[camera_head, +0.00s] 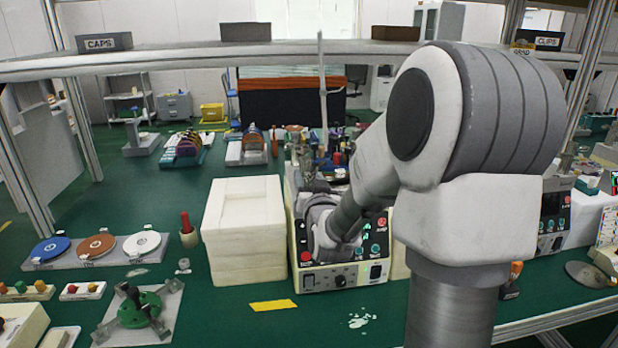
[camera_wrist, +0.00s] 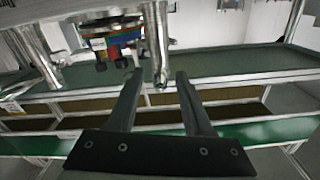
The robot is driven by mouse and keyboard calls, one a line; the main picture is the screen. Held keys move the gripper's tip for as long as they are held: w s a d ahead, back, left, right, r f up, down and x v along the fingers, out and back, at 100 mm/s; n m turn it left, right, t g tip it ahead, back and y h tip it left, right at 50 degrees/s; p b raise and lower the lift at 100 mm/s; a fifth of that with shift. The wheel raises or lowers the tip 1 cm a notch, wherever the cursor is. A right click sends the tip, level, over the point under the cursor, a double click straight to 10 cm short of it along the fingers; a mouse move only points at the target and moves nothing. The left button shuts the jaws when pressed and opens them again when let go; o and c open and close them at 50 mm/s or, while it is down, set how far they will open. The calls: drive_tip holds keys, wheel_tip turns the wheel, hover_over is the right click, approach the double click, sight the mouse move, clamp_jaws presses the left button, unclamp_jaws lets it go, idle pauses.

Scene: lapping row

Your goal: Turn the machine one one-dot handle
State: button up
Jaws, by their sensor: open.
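A cream machine (camera_head: 312,283) with a dark front panel of buttons and knobs stands at the middle of the green bench. My arm hides much of its upper part. My gripper is hidden in the head view. In the wrist view my gripper (camera_wrist: 159,76) is open, with its two dark fingers apart and nothing visibly held. A metal rod (camera_wrist: 158,45) shows between and beyond the fingertips. Just left of it is a cluster of coloured parts (camera_wrist: 110,40) with dark knobs below. I cannot make out a one-dot handle in either view.
A white block (camera_head: 243,230) stands directly left of the machine. Blue, brown and white discs (camera_head: 96,245) lie on a rack at the left. A green fixture (camera_head: 140,309) sits at the front left. A second machine (camera_head: 553,222) stands at the right. An overhead shelf (camera_head: 250,52) crosses above.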

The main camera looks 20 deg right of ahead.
clamp_jaws()
idle(1.4)
